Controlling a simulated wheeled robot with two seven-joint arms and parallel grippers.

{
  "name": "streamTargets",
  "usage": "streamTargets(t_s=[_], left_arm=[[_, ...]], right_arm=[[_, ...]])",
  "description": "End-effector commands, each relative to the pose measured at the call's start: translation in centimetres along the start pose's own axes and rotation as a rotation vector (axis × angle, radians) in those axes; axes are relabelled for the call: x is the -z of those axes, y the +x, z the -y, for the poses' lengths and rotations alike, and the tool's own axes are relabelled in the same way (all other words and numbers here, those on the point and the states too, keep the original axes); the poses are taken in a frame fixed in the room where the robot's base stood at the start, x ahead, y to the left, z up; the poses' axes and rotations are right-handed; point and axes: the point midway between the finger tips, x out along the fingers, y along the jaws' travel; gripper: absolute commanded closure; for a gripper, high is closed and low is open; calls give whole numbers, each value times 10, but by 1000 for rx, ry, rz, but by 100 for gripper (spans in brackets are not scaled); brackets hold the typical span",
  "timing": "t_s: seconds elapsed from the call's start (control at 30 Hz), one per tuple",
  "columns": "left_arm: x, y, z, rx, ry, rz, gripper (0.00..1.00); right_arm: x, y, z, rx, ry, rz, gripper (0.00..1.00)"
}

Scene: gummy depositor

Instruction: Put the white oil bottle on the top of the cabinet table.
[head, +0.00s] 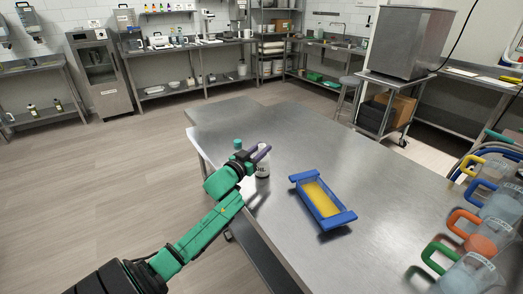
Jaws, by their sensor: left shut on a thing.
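The white bottle (263,171) with a dark label is upright at the left side of the large steel table (400,190). My left gripper (261,153) reaches in from the left with its purple fingers at the bottle's upper part. It is shut on the bottle and hides its top. I cannot tell whether the bottle's base touches the table. My right gripper is not in view. I cannot tell which piece of furniture is the cabinet table.
A blue tray (339,219) with yellow contents lies right of the bottle. Several clear jugs (492,167) with coloured handles line the right edge. A wheeled steel stand (374,112) holds a steel box (408,42) behind. The far tabletop is clear; a steel cabinet (100,78) stands at back left.

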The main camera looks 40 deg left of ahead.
Motion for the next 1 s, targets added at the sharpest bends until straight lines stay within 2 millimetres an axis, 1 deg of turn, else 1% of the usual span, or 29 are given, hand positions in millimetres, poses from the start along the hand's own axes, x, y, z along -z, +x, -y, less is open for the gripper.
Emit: streamTargets(t_s=[0.03, 0.2, 0.23, 0.27, 0.3, 0.57, 0.67, 0.77, 0.87, 1.0], left_arm=[[-3, 0, 0, 0, 0, -2, 100], [-2, 0, 0, -1, 2, -3, 100], [-3, 0, 0, -1, 1, -2, 56], [-3, 0, 0, -1, 1, -2, 45], [-3, 0, 0, -1, 1, -2, 38], [-3, 0, 0, -1, 1, -1, 38], [-4, -3, 0, -1, 1, 1, 38], [-5, -14, 0, -1, 0, 1, 38], [-5, -32, 0, -2, 3, 2, 38], [-5, -66, 0, -1, 2, 3, 38]], right_arm=[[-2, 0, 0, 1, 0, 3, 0], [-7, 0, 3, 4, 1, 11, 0], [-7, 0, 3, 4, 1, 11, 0], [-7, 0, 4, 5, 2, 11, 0], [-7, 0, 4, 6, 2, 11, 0], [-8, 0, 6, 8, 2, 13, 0], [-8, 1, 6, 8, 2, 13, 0], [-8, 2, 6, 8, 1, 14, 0], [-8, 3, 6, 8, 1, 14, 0], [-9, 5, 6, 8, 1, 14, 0]])
